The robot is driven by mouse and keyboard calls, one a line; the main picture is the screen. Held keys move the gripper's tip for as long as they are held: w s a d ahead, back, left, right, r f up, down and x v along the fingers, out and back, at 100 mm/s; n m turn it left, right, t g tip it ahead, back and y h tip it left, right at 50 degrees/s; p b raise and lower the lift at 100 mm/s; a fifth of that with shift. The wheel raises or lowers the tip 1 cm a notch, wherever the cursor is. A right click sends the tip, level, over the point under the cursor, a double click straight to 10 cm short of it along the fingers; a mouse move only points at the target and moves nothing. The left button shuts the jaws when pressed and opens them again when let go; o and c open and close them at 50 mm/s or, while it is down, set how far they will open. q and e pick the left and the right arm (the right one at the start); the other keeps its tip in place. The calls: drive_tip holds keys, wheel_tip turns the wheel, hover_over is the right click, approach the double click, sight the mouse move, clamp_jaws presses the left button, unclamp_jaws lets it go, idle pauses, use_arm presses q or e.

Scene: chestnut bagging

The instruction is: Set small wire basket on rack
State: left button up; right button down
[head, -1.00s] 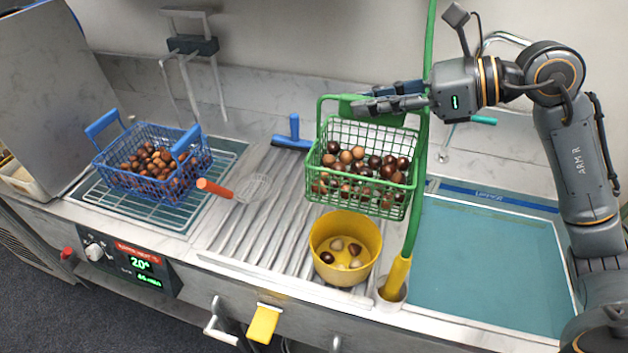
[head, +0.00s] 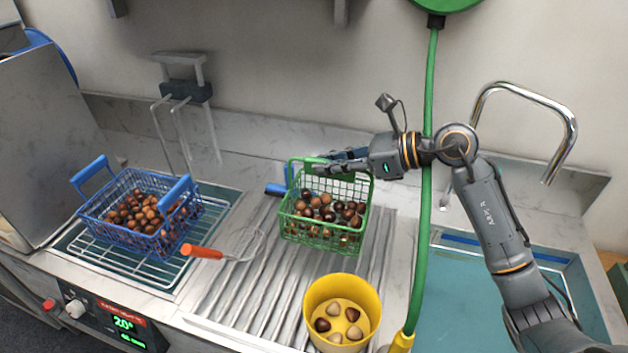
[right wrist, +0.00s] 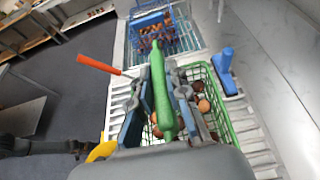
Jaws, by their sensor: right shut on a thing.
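The green wire basket (head: 324,234), full of brown chestnuts, is at the middle of the head view, over the ribbed metal drainboard (head: 232,300). I cannot tell whether its base touches the ribs. My right gripper (head: 324,162) is shut on the basket's green handle, which runs between the fingers (right wrist: 160,85) in the right wrist view. The basket looks about level. A wire rack (head: 118,268) at the left carries a blue wire basket (head: 150,238) of chestnuts.
A yellow bowl (head: 312,300) with several chestnuts stands in front of the green basket. A skimmer with an orange handle (head: 202,252) lies between the baskets. A blue-handled tool (head: 275,190) is behind the green basket. A green hose (head: 424,240) hangs at its right.

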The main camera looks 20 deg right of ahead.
sight(296, 189)
drive_tip(key=w+f+p, duration=0.1)
drive_tip(key=f, duration=0.2)
drive_tip(key=w+a+f+p, duration=0.1)
drive_tip(key=w+f, duration=0.1)
drive_tip(key=w+f+p, duration=0.1)
drive_tip(key=f, duration=0.2)
drive_tip(key=shift+w+a+f, duration=0.35)
drive_tip(key=shift+f, duration=0.1)
drive_tip(key=shift+f+b, duration=0.15)
drive_tip(key=shift+b, duration=0.15)
drive_tip(key=c, duration=1.4)
unclamp_jaws()
drive_tip(key=shift+c, duration=0.2)
drive_tip(key=shift+o, duration=0.6)
